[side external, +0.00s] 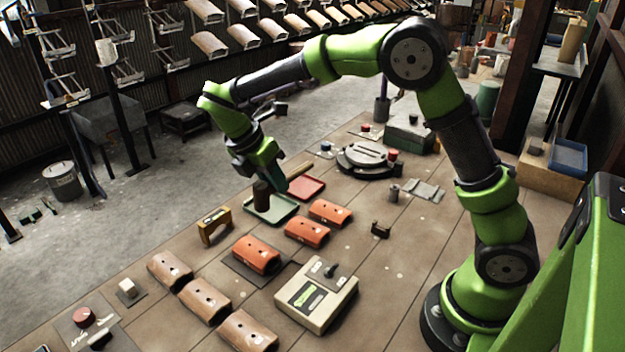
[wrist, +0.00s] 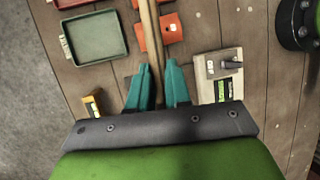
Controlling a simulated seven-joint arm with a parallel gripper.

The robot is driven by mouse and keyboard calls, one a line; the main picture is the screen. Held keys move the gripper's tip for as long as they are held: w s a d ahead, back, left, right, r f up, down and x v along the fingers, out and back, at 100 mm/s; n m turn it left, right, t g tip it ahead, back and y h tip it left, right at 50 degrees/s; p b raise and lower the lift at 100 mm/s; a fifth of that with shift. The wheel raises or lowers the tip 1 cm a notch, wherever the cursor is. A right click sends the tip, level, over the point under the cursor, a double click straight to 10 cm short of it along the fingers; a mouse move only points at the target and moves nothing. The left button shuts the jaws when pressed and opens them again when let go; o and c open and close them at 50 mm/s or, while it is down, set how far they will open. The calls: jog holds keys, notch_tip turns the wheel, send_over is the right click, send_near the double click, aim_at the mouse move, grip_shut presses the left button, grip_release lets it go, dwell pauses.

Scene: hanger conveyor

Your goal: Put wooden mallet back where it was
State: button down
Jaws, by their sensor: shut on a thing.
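The wooden mallet has a dark head (side external: 262,195) and a light wooden handle (side external: 299,171). My gripper (side external: 277,184) is shut on the mallet and holds it above the table, over the green tray's area in the side view. In the wrist view, the handle (wrist: 151,30) runs up from between the teal fingers of my gripper (wrist: 158,68). The head is hidden in that view.
Orange curved tiles (side external: 307,232), a yellow-brown block (side external: 214,225) and a control box (side external: 318,315) stand nearby. A round turntable (side external: 366,174) is farther back.

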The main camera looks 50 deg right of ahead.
jog(key=s+d, duration=0.6)
jog(key=s, duration=0.2)
jog(key=s+d+f, duration=0.1)
jog(key=s+f, duration=0.2)
jog(key=s+d+f, duration=0.1)
jog(key=s+f, duration=0.1)
jog(key=f, duration=0.1)
jog(key=s+d+f, duration=0.1)
jog(key=s+f, duration=0.2)
jog(key=shift+s+f, duration=0.35)
jog(key=shift+f, duration=1.9)
jog(key=shift+f, duration=0.1)
jog(key=c, duration=1.1)
grip_release()
jog(key=shift+o, duration=0.2)
